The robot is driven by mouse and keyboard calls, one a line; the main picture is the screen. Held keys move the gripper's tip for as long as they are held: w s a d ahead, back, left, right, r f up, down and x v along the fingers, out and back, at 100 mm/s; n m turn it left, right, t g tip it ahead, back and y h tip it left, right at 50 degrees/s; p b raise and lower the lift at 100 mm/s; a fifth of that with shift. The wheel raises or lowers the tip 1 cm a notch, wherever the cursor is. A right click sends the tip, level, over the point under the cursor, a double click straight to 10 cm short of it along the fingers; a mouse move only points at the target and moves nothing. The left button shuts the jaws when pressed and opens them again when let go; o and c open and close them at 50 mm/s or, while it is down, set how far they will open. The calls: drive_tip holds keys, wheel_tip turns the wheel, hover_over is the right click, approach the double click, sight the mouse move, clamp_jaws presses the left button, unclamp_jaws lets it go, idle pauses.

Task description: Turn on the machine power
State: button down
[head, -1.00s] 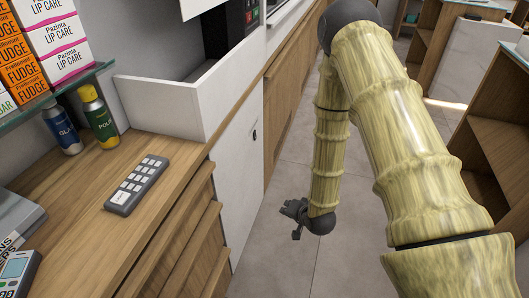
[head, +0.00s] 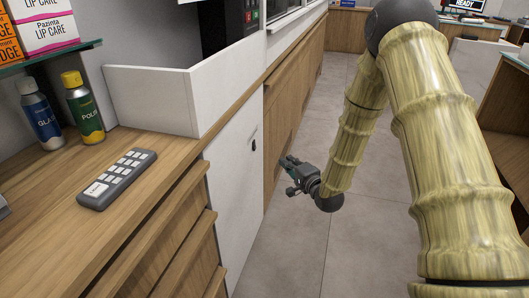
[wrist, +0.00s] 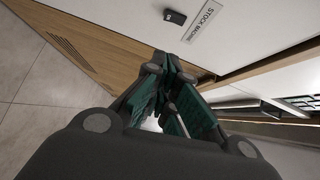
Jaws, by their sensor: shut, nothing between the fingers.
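A small black switch-like piece (head: 253,145) sits on the white cabinet panel (head: 230,190) at the middle of the head view. In the wrist view this black piece (wrist: 175,17) has a small white marking and is beside a label (wrist: 203,18) that seems to read "STOCK MACHINE". My gripper (head: 286,175) is to the right of the panel and a little lower than the black piece, apart from it. In the wrist view my gripper (wrist: 168,75) has its fingers together, with nothing between them.
The wooden counter (head: 150,190) at left holds a grey keypad (head: 117,178) and two spray cans, one blue (head: 40,118) and one yellow-capped (head: 83,108). A dark device (head: 222,25) with red and green marks stands behind a white tray wall. The floor (head: 370,240) at right is clear.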

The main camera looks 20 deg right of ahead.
drive_tip(key=a+b+x, duration=0.2)
drive_tip(key=b+x, duration=0.1)
drive_tip(key=x, duration=0.9)
drive_tip(key=shift+a, duration=0.4)
drive_tip(key=shift+w+a+f, duration=0.25)
drive_tip(key=shift+f, duration=0.1)
drive_tip(key=s+d+f+p, duration=0.1)
drive_tip(key=s+d+p, duration=0.2)
drive_tip(key=s, duration=0.9)
drive_tip(key=shift+d+f, duration=0.2)
drive_tip(key=shift+d, duration=0.9)
